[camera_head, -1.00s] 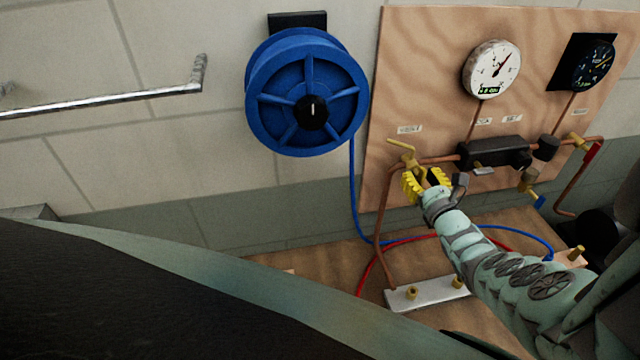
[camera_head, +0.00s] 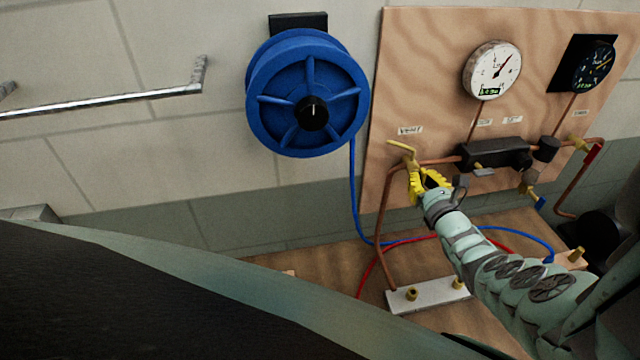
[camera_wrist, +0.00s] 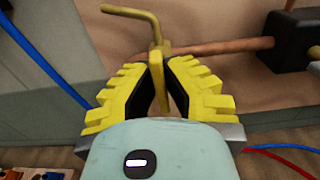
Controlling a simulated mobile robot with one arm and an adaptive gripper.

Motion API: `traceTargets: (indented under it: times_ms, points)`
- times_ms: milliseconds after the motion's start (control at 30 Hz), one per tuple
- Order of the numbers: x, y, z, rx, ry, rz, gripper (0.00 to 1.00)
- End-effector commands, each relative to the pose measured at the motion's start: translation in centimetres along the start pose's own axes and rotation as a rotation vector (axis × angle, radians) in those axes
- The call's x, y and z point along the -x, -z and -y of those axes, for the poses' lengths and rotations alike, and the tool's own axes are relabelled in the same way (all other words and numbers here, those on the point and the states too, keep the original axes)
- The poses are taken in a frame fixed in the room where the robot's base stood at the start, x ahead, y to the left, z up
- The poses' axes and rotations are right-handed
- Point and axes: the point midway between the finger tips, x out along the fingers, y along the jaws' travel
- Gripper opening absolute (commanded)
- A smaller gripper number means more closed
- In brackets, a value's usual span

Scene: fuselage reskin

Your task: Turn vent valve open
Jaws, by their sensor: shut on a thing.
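The vent valve (camera_head: 402,147) is a brass fitting with a bent lever on the left end of the copper pipe, under a "VENT" label (camera_head: 410,130). In the wrist view its lever (camera_wrist: 132,13) points up and to the left, and its brass stem (camera_wrist: 156,45) runs down between the fingers. My gripper (camera_head: 418,172), with yellow ribbed fingers, is shut on the lower part of the valve. In the wrist view the fingertips (camera_wrist: 158,62) meet around the brass just below the pipe.
A black manifold block (camera_head: 493,153) sits on the pipe to the right, with a white gauge (camera_head: 491,70) and a dark gauge (camera_head: 594,63) above. A blue hose reel (camera_head: 306,92) hangs to the left. Red and blue hoses lie below, near a white block (camera_head: 430,294).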

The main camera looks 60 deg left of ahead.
Motion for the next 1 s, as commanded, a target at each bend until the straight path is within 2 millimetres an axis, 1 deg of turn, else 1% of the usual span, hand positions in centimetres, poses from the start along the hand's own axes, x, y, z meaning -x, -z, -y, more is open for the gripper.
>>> traceTargets:
  times_ms: [167,367,667,1000]
  points:
    - [-0.02,0.05,-0.01,0.040,0.002,0.000,0.00]
    - [-0.01,0.16,-0.08,0.143,0.005,0.000,0.00]
    - [-0.01,0.32,-0.17,0.383,0.004,-0.001,0.00]
    - [0.00,0.73,-0.39,0.704,0.005,-0.002,0.00]
